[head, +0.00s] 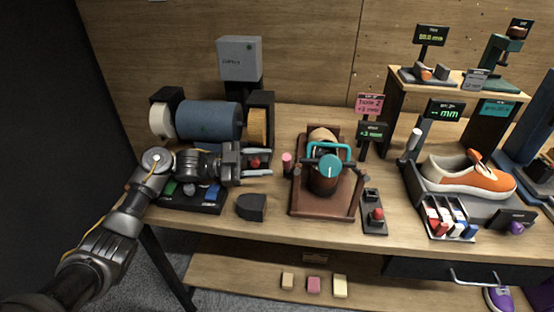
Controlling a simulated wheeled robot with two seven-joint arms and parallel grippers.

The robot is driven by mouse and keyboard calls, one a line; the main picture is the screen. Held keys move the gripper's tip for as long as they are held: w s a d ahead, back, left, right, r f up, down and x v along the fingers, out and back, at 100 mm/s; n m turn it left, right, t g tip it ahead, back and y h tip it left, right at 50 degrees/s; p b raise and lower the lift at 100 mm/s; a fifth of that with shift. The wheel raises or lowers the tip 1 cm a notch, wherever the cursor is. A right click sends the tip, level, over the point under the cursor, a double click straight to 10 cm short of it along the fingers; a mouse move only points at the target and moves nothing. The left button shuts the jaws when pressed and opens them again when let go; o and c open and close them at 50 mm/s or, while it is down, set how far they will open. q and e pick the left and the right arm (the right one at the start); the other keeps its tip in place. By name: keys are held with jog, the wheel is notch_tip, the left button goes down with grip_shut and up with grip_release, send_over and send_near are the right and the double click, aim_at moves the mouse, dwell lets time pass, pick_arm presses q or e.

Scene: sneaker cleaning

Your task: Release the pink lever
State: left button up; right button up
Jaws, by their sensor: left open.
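The fixture holds a dark brown cylindrical piece with a teal round knob (329,166) and a teal handle. My right gripper is out of the picture.
A blue roller machine (209,121) stands behind my left arm. A dark block (251,207) lies in front of the gripper. A red-button box (375,213) is right of the fixture. An orange-and-white sneaker (468,175) rests on a stand at the right.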

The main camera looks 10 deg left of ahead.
aim_at(287, 164)
pick_arm(q)
jog(key=shift+p+x, duration=0.3)
jog(key=shift+x, duration=1.95)
grip_shut()
